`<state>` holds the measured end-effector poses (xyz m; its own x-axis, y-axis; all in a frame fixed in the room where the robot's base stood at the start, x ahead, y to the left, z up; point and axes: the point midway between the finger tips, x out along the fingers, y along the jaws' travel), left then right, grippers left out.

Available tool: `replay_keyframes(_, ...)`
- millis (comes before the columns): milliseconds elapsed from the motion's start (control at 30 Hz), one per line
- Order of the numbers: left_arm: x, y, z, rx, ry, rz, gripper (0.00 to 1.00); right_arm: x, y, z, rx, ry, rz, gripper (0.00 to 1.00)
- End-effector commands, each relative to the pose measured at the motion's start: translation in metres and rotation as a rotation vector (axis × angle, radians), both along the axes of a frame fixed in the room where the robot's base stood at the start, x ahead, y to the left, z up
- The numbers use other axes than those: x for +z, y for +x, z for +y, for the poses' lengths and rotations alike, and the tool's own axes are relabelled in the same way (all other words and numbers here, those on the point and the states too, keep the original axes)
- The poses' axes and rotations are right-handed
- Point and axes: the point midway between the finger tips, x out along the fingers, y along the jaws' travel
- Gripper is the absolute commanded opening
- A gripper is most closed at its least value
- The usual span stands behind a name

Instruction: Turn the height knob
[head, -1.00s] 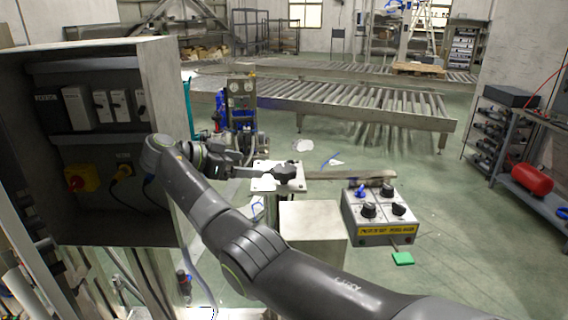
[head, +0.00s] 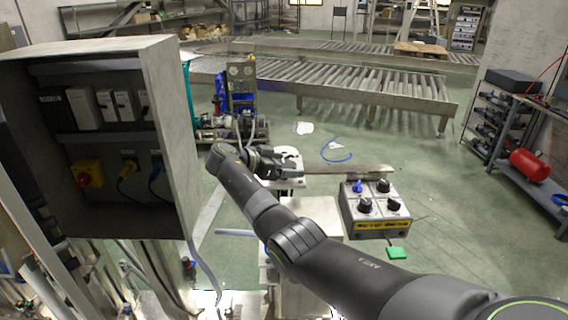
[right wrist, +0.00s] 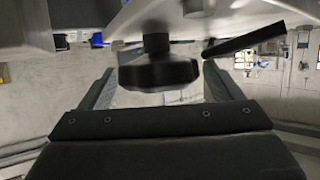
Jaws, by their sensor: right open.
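A dark round knob (right wrist: 158,72) sits on a short stem against a pale plate in the right wrist view. My right gripper (right wrist: 160,90) is open, with one finger on each side of the knob in that picture; I cannot tell whether either finger touches it. In the head view my right gripper (head: 290,170) is over the small white plate (head: 288,154), and the gripper hides the knob there. A grey control box (head: 380,228) with several black knobs and a blue one stands to the right of the plate. My left gripper is not in view.
A flat bar (head: 350,169) runs from the plate toward the control box. An open electrical cabinet (head: 175,130) stands close on the left. A roller conveyor (head: 350,85) crosses the back; a shelf with a red tank (head: 531,165) is at right.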

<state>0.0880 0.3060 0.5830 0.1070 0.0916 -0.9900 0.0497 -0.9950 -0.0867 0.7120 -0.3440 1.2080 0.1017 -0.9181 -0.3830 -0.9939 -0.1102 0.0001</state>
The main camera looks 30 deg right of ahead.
Motion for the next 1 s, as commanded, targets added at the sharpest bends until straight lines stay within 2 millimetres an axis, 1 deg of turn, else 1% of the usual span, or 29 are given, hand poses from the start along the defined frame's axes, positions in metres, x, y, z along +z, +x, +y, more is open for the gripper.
replay_keyframes(67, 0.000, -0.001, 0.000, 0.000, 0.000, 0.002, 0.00, 0.000, 0.000, 0.000, 0.000, 0.000, 0.000, 0.84)
replay_keyframes(300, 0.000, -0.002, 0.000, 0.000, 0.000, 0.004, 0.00, 0.000, 0.000, 0.000, 0.000, 0.000, 0.000, 0.53)
replay_keyframes(400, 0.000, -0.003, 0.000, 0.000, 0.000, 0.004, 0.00, 0.000, 0.000, 0.000, 0.000, 0.000, 0.000, 0.41)
replay_keyframes(667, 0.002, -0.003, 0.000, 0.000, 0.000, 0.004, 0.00, 0.000, 0.000, 0.000, 0.019, 0.000, 0.000, 0.41)
replay_keyframes(867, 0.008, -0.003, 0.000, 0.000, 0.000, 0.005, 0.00, 0.001, -0.001, 0.001, 0.089, 0.000, -0.002, 0.41)
replay_keyframes(1000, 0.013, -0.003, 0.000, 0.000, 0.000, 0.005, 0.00, 0.001, -0.001, 0.001, 0.169, 0.000, -0.003, 0.41)
